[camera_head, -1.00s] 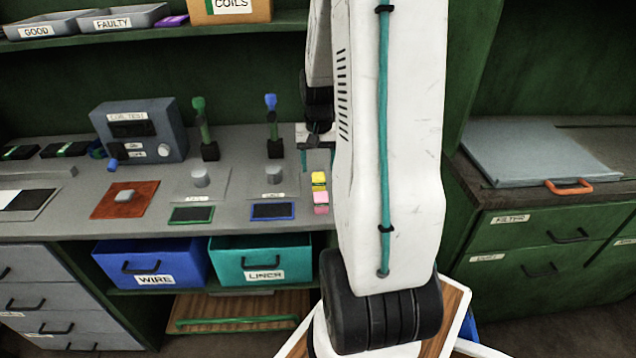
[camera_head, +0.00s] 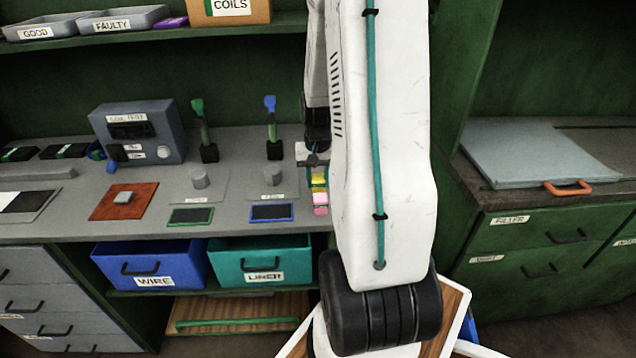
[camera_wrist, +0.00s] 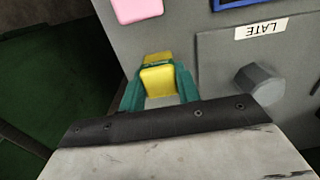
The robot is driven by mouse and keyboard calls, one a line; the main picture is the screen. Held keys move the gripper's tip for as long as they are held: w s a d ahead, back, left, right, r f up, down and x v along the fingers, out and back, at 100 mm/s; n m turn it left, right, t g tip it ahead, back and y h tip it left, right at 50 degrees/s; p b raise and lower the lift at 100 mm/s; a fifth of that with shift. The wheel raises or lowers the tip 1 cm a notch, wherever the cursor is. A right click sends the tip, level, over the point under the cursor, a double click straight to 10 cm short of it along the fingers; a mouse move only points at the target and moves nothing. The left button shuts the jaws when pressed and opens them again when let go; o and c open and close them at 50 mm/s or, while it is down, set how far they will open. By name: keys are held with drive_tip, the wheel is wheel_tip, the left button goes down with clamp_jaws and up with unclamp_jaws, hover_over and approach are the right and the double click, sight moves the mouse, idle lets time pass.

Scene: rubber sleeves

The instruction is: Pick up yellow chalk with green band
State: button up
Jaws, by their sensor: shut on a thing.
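The yellow chalk (camera_wrist: 158,80) is between the teal fingers of my gripper (camera_wrist: 160,90) in the wrist view, with one finger against each side. In the head view the yellow chalk (camera_head: 318,184) shows only in part beneath my gripper (camera_head: 317,170), at the right end of the grey bench. My gripper is shut on it. I cannot tell whether it is clear of the bench top. A pink block (camera_head: 320,204) is just in front of it and also shows in the wrist view (camera_wrist: 136,8).
A blue-framed pad (camera_head: 271,213) and a grey knob (camera_head: 272,176) on a plate are left of the chalk. Two levers stand behind them. The bench's right edge is close to the gripper. Blue (camera_head: 150,265) and teal (camera_head: 258,262) drawers are below.

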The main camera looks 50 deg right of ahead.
sight(319, 177)
drive_tip(key=shift+r, duration=0.1)
wheel_tip(319, 177, up, 10)
drive_tip(key=shift+f, duration=0.1)
idle(0.3)
drive_tip(key=shift+o, duration=0.5)
drive_tip(key=shift+s, duration=0.1)
